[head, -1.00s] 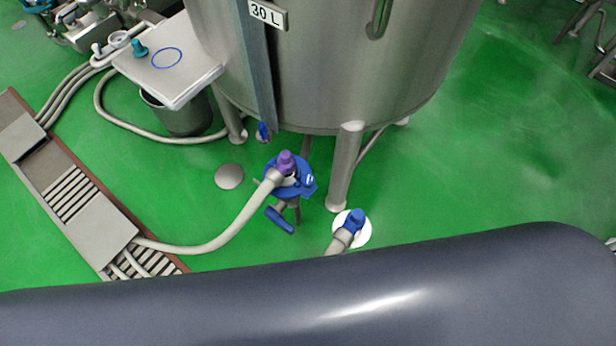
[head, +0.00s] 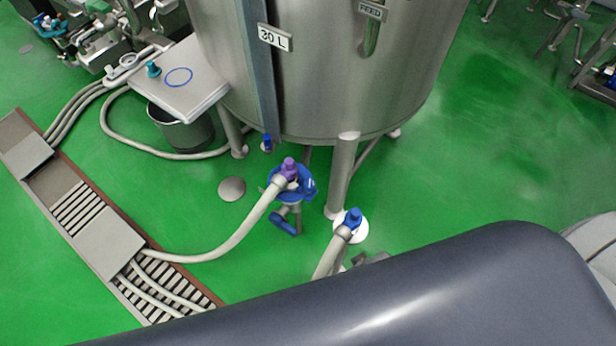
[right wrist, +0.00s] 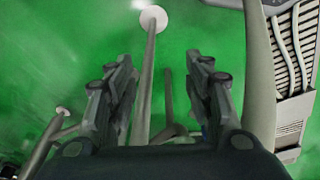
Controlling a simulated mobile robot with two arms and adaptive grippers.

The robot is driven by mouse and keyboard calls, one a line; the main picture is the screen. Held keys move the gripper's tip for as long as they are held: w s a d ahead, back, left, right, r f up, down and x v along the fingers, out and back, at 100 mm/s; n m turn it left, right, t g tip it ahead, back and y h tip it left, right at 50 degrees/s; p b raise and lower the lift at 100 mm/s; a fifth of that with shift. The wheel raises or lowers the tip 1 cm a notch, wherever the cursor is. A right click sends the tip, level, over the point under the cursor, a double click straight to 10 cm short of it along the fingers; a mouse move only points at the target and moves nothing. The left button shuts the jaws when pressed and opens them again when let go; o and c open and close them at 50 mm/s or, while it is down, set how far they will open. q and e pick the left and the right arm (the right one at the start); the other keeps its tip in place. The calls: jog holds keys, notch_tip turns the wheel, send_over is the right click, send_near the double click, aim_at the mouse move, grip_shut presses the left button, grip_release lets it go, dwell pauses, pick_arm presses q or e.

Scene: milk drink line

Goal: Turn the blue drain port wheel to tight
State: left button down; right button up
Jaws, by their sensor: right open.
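The blue wheel (head: 307,184) sits at the port low under the steel tank (head: 330,70), partly hidden by a purple-capped hose end (head: 289,169). A white mark shows on its right side. A blue handle (head: 284,224) is just below it. In the right wrist view my right gripper (right wrist: 160,60) is open, with its two fingers apart. A grey post lies beyond the gap between them, running to a pale round foot (right wrist: 153,18). I cannot make out the wheel clearly in that view. My left gripper is not in view.
A second hose ends in a blue cap (head: 353,217) by a white disc (head: 351,232) on the floor. A tank leg (head: 341,175) stands near the wheel. A drain channel (head: 75,205) with hoses lies left.

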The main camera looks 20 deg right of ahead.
notch_tip(320, 180, up, 8)
jog(key=w+p, duration=0.1)
jog(key=w, duration=0.1)
notch_tip(320, 180, up, 16)
jog(key=n+g+p, duration=0.2)
jog(key=n+p, duration=0.1)
jog(key=n, duration=1.1)
send_over(309, 184)
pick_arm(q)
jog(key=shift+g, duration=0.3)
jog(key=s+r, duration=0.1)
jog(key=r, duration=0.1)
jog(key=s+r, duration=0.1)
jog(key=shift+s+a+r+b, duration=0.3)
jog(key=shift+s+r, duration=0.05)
pick_arm(e)
notch_tip(309, 184, down, 11)
jog(key=shift+d, duration=0.1)
jog(key=c, duration=1)
